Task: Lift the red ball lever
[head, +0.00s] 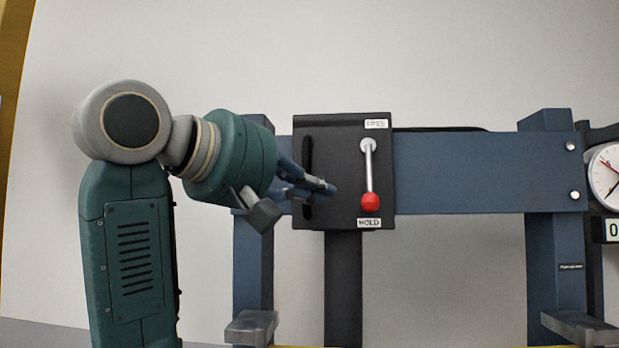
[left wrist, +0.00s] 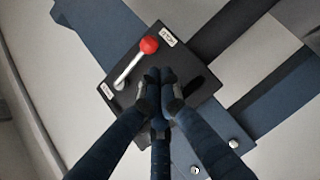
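The red ball lever (head: 370,202) hangs straight down on a black panel (head: 330,135). Its silver rod runs from a pivot near the upper label, which seems to read FREE, to the ball just above the HOLD label (head: 369,223). The lever also shows in the left wrist view (left wrist: 149,45). My left gripper (head: 332,189) is in front of the panel, left of the ball and apart from it. In the left wrist view its fingers (left wrist: 160,75) meet at the tips with nothing visible between them. My right gripper is not in view.
The panel is mounted on a blue crossbeam (head: 460,172) between blue posts. A dark vertical slot (head: 307,165) lies on the panel's left side, partly behind my gripper. A clock (head: 607,176) is at the far right. The space right of the lever is clear.

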